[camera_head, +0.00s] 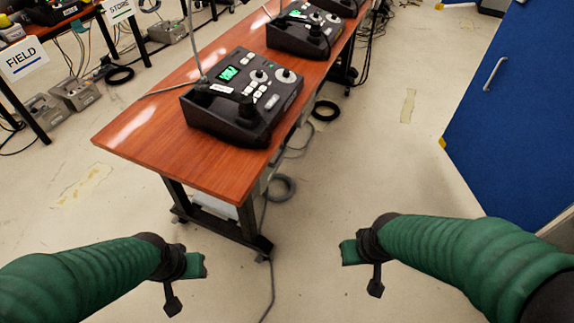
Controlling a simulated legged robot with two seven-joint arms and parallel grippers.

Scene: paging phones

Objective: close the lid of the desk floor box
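I cannot make out for certain which thing is the desk floor box, nor see a lid. Grey boxes (75,93) stand on the floor at the far left by the desk with the FIELD sign, with cables around them. A pale box-like shape (218,207) shows partly under the near wooden desk, mostly hidden by its top and leg. My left gripper (184,283) is open and empty in front of the desk's near end. My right gripper (363,269) is open and empty to the right of it. Both are apart from the desk.
The wooden desk (150,140) carries several black consoles, the nearest (245,100) with a green screen. A cable runs along the floor between my grippers, with coiled cables (283,187) beside the desk. A blue cabinet (520,100) stands at the right. Floor between is mostly clear.

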